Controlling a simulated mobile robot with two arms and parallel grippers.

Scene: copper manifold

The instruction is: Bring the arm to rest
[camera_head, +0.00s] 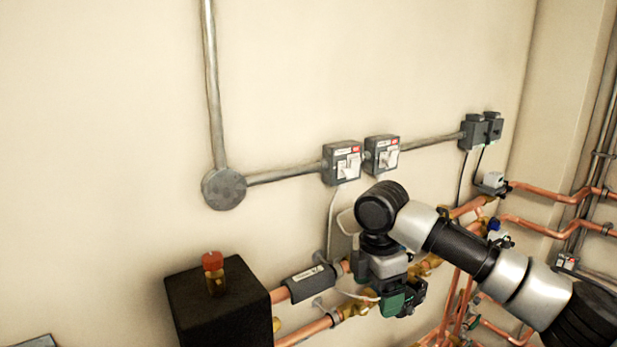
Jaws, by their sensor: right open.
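My right arm comes in from the lower right and bends down at a black-capped wrist joint. My right gripper (378,264) is at the end of this arm, in front of the copper pipework, and points downward or towards the wall. Its jaws are open; the fingertips are mostly hidden by the wrist and blend with the fittings. I see nothing held in it. A green and black unit (398,302) shows just below it; I cannot tell whether they touch. My left gripper is not in view.
Copper pipes (550,192) with brass fittings run behind and below my arm. Two switch boxes (342,163) (382,154) hang on conduit above it.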

